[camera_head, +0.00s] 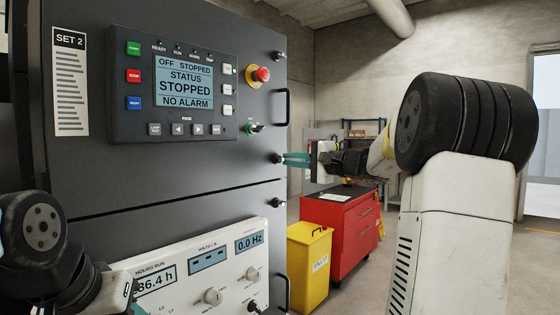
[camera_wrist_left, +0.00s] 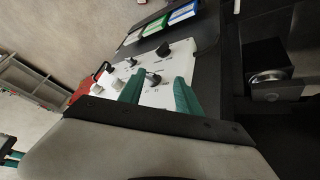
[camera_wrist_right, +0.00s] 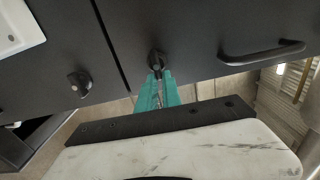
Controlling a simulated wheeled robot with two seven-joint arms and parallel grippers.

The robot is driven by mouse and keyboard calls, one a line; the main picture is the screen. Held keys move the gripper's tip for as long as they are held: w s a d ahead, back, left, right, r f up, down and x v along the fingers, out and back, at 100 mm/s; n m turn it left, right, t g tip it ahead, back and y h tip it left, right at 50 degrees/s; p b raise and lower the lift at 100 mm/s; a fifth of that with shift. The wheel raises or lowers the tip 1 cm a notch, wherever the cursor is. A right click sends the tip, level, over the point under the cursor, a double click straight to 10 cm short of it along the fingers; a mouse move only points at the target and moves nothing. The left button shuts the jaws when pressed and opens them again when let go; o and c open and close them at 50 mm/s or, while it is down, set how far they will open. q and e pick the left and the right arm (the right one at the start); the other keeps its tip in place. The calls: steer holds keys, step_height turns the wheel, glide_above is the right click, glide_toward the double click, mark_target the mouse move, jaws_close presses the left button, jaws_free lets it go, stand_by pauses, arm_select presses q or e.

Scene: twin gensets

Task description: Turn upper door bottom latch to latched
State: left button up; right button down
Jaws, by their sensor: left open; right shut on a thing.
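The upper door bottom latch (camera_head: 277,158) is a small black knob near the lower right corner of the dark upper door (camera_head: 190,180). My right gripper (camera_head: 287,160) reaches it from the right with its teal fingers. In the right wrist view, the fingertips (camera_wrist_right: 159,76) are closed on the black latch (camera_wrist_right: 156,58), hiding part of it. I cannot tell the latch's exact turn angle. My left gripper (camera_wrist_left: 160,82) is open and empty, its teal fingers spread in front of the white lower panel (camera_wrist_left: 165,95). It is mostly out of the head view at lower left.
The upper door handle (camera_head: 283,105) is above the latch. The lower door's top latch (camera_head: 278,203) sits just below the seam, also in the right wrist view (camera_wrist_right: 80,83). A yellow bin (camera_head: 309,255) and red cabinet (camera_head: 340,235) stand at right.

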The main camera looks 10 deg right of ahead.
steer(key=shift+a+f, duration=0.25)
steer(key=shift+a, duration=0.15)
steer(key=c, duration=1.5)
jaws_free()
steer(key=shift+r, duration=0.15)
steer(key=shift+d, duration=0.1)
steer(key=v, duration=0.7)
steer(key=shift+s+d, duration=0.25)
steer(key=shift+s, duration=0.1)
